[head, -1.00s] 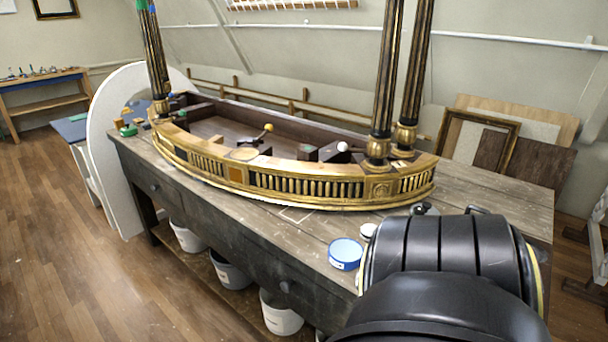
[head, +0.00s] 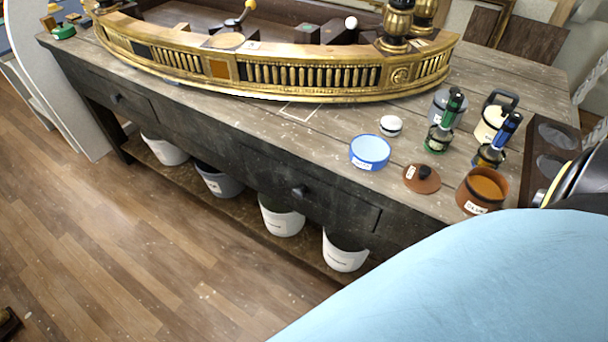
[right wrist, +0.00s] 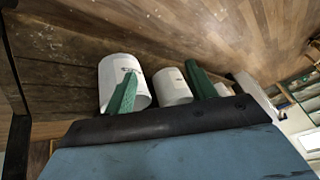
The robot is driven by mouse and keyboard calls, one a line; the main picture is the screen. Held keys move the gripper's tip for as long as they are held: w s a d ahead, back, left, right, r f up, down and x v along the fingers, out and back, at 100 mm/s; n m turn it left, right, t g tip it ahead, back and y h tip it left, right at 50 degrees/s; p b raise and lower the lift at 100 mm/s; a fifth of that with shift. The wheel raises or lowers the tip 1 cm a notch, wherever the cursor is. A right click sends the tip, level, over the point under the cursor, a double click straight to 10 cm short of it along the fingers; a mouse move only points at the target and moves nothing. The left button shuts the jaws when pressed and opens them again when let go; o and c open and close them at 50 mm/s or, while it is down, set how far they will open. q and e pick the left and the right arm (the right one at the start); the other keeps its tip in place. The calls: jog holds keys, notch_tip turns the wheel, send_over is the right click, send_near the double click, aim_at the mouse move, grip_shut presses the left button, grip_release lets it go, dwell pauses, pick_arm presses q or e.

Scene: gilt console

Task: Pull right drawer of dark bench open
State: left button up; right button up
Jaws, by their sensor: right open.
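The dark bench (head: 200,120) runs diagonally across the head view. Its right drawer (head: 340,208) has a dark round knob (head: 298,191), and its front looks flush with the bench, so it appears shut. My right gripper (right wrist: 160,68) shows in the right wrist view with its two green fingers spread and nothing between them. White buckets stand beyond the fingers there; the drawer knob cannot be made out in that view. The right gripper is out of the head view, where a large light blue surface fills the bottom right. My left gripper is in neither view.
White buckets (head: 282,217) stand on the low shelf under the bench. On top are a gilt curved console piece (head: 310,77), a blue tin (head: 370,152), a brown pot (head: 482,190) and brushes in jars.

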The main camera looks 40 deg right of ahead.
jog(key=w+d+r+m+t+b, duration=0.2)
jog(key=w+r+m+t+b, duration=0.25)
jog(key=w, duration=0.55)
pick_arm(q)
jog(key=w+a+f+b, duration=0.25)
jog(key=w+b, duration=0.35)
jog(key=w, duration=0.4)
pick_arm(e)
jog(key=m+t, duration=0.7)
jog(key=m, duration=0.2)
send_near(301, 198)
jog(key=shift+m, duration=0.25)
jog(key=w+b, duration=0.2)
jog(key=w, duration=0.8)
jog(key=shift+w+a+f+b, duration=0.1)
jog(key=shift+w+b, duration=0.15)
jog(key=shift+b, duration=0.15)
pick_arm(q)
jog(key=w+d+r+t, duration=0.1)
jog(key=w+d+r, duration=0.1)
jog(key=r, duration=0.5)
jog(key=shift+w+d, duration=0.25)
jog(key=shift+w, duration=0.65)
pick_arm(e)
jog(key=shift+w, duration=0.5)
grip_shut()
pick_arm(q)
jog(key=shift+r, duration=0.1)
